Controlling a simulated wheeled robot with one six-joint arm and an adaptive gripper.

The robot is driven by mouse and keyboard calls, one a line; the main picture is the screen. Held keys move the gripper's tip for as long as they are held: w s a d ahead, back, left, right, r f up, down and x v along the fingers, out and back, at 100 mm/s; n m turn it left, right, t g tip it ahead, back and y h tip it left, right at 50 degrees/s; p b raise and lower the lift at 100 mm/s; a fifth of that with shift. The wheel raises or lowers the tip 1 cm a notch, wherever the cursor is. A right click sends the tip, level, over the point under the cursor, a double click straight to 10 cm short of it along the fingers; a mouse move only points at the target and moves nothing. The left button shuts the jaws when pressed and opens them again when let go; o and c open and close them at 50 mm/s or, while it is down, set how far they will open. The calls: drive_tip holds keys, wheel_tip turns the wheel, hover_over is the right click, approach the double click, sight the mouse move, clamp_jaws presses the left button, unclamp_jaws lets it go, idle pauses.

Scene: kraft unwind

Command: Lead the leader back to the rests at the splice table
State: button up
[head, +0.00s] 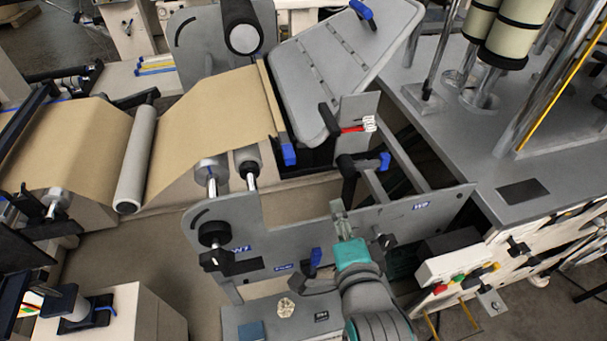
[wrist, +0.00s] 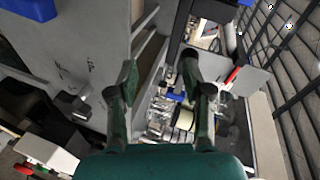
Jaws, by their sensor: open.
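The brown kraft leader (head: 215,110) runs from the white roller (head: 136,160) up to a narrow tan bar (head: 270,105) with a blue end (head: 288,155). The bar lies along the web's right edge, beside a tilted grey plate (head: 335,60). My gripper (head: 363,226) is open and empty in front of the grey side frame, apart from the leader and below and right of the bar. In the wrist view its fingers (wrist: 160,75) are spread with nothing between them. I cannot tell which parts are the rests or the splice table.
A grey side plate (head: 390,225) stands close to my gripper. Behind it are a black block with a blue knob (head: 385,161) and a red-handled part (head: 353,129). A box with coloured buttons (head: 455,270) is at the right.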

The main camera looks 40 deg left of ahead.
drive_tip(key=m+g+y, duration=0.1)
drive_tip(key=g+y, duration=0.1)
approach(291, 160)
drive_tip(key=x, duration=0.4)
drive_tip(key=shift+s+a, duration=0.1)
drive_tip(key=shift+x, duration=4)
clamp_jaws()
